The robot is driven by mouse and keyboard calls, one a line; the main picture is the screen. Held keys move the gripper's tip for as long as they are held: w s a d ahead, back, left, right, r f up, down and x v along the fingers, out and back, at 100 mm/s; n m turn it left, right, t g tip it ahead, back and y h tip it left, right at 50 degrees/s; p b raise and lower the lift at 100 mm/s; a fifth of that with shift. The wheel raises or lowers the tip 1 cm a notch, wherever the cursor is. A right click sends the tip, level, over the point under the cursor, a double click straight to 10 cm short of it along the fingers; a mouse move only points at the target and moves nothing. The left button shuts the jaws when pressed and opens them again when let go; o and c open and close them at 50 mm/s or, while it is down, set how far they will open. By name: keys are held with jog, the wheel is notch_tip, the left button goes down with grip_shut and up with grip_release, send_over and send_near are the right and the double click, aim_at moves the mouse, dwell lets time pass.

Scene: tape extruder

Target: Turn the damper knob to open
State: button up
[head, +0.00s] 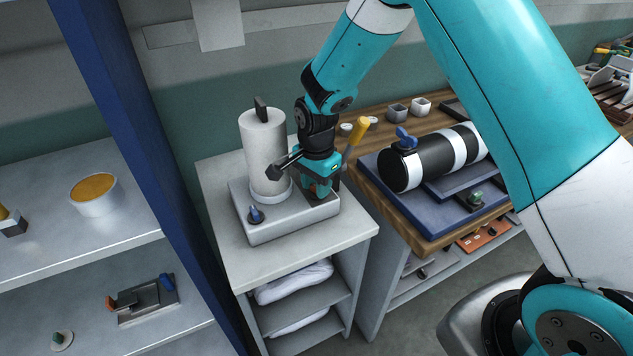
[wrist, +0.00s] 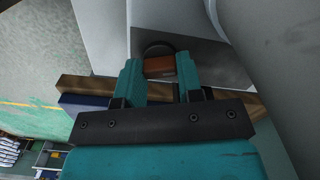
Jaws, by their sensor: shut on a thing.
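A machine with a grey box base (head: 285,228) and an upright white cylinder (head: 264,150) stands on a grey cabinet. My gripper (head: 318,192) reaches down onto the right part of the base, beside the cylinder. In the wrist view my gripper (wrist: 160,72) has its two teal fingers shut on a reddish-brown knob (wrist: 159,67), with a dark round rim behind it. My gripper mostly hides this knob in the head view. A blue knob (head: 256,214) sits at the base's front left, clear of my gripper. No label shows which knob is the damper.
A wooden bench on the right holds a black-and-white cylinder (head: 425,162) on a blue tray (head: 372,171). A yellow-handled tool (head: 360,128) stands close to my wrist. The cabinet top (head: 325,242) in front of the base is clear. A blue post (head: 150,170) rises on the left.

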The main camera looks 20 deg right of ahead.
jog(key=shift+m, duration=0.6)
jog(key=shift+r, duration=0.1)
jog(key=o, duration=0.9)
jog(key=shift+o, duration=0.2)
notch_tip(320, 180, up, 17)
jog(key=shift+r+b, duration=0.15)
jog(key=shift+b, duration=0.2)
